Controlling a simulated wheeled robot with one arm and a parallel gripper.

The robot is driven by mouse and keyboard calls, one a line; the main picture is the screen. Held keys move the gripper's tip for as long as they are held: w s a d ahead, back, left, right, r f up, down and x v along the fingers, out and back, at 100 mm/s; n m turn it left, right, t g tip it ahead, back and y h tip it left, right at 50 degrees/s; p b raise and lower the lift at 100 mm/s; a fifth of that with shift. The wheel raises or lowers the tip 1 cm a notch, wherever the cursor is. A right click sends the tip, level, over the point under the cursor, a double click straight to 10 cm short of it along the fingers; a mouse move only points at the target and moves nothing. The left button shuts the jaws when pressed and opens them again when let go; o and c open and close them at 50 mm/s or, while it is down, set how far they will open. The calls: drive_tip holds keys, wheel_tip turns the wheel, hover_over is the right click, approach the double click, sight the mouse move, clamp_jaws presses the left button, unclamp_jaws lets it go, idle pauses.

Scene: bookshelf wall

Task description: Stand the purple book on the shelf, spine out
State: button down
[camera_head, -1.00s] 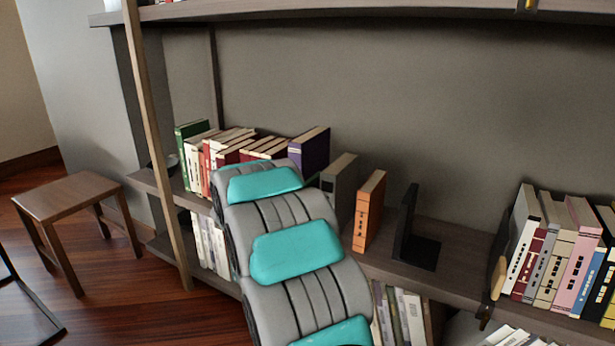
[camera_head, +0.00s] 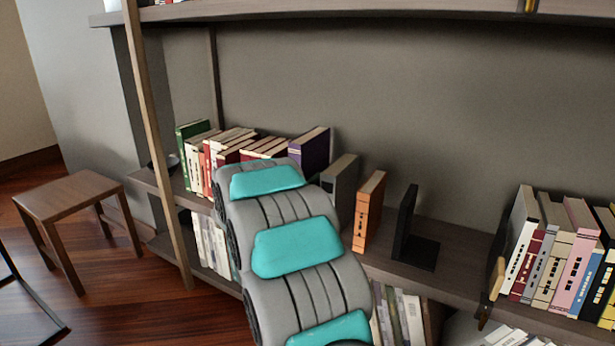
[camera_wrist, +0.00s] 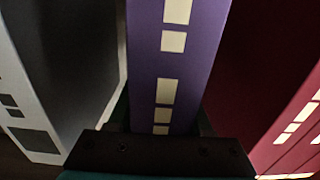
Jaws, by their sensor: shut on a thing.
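The purple book (camera_head: 313,150) stands upright on the middle shelf (camera_head: 455,262), between a row of books on its left and a grey book on its right. In the wrist view, its purple spine (camera_wrist: 203,45) with cream labels faces the camera. My gripper (camera_wrist: 160,118) is shut on the purple book near the spine, with a finger at each side. In the head view the gripper and the lower part of the book are hidden behind my arm.
A grey book (camera_head: 340,185) and an orange book (camera_head: 369,211) stand to the right, then a black bookend (camera_head: 405,225). In the wrist view, a dark red book (camera_wrist: 265,60) is close on the right and a grey-black one (camera_wrist: 75,50) on the left. Bare shelf lies beyond the bookend.

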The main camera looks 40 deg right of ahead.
idle(0.7)
drive_tip(key=shift+c, duration=1.2)
unclamp_jaws()
drive_tip(key=shift+f, duration=0.15)
drive_tip(key=shift+f, duration=0.1)
drive_tip(key=v, duration=0.7)
drive_tip(key=shift+a+p, duration=0.35)
drive_tip(key=shift+a, duration=0.05)
drive_tip(key=shift+s+a, duration=0.1)
drive_tip(key=shift+s, duration=0.1)
